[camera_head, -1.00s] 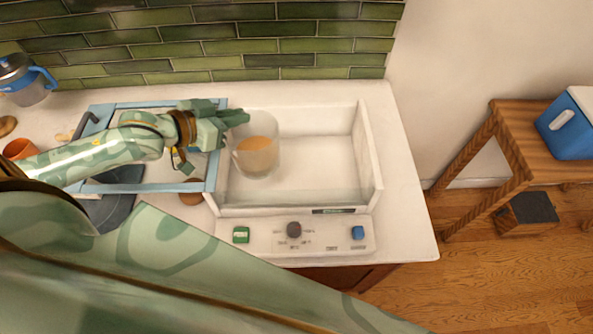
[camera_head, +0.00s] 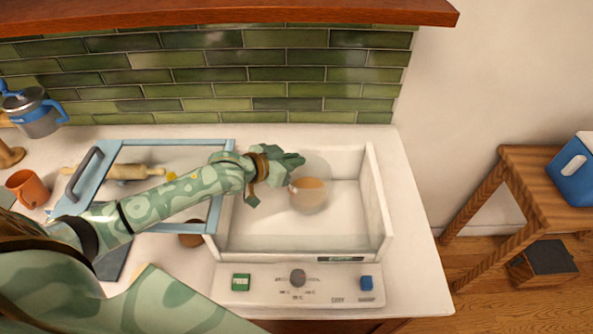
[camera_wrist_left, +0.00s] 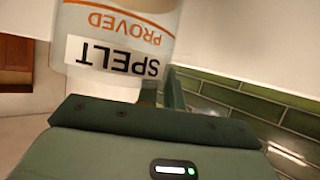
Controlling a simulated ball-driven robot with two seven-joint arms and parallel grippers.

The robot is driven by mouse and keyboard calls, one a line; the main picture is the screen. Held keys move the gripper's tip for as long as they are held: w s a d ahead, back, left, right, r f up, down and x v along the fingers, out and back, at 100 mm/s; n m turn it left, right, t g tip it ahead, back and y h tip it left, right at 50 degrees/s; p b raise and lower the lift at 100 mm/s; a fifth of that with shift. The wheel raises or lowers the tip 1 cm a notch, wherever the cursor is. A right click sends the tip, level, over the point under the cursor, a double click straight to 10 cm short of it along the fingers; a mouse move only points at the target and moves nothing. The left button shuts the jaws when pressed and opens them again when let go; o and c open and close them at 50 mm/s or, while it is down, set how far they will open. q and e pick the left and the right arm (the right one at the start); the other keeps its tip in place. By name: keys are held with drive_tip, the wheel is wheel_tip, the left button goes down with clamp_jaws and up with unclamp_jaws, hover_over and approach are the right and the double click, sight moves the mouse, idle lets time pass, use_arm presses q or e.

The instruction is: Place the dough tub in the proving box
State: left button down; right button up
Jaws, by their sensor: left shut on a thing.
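The dough tub (camera_head: 309,195) is a clear, round tub with tan dough in its lower part. In the left wrist view the tub (camera_wrist_left: 120,35) bears the words "PROVED" and "SPELT", upside down. My left gripper (camera_head: 292,175) is shut on the tub at its left side. The tub is within the outline of the white proving box (camera_head: 262,243), which is open toward the head camera. I cannot tell whether the tub touches the box floor. The blue-framed door (camera_head: 228,146) stands open at the box's left. My right gripper is not in view.
My left arm reaches across the door. A rolling pin (camera_head: 128,172), an orange mug (camera_head: 27,189) and a blue-handled jug (camera_head: 36,112) are at the left. A control panel (camera_head: 310,283) fronts the box. The right part of the box is clear.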

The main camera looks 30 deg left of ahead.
sight(296, 177)
use_arm(q)
drive_tip(key=shift+w+d+f, duration=0.15)
drive_tip(key=shift+w+f, duration=0.1)
drive_tip(key=shift+w, duration=0.05)
drive_tip(key=shift+w+d+f+b, duration=0.15)
drive_tip(key=shift+f+b, duration=0.2)
drive_tip(key=shift+f, duration=1.5)
drive_tip(key=c, duration=1.5)
unclamp_jaws()
drive_tip(key=p+v, duration=0.1)
drive_tip(key=v, duration=0.6)
drive_tip(key=shift+s, duration=0.25)
drive_tip(key=shift+w+a+r, duration=0.1)
drive_tip(key=shift+a+r, duration=0.15)
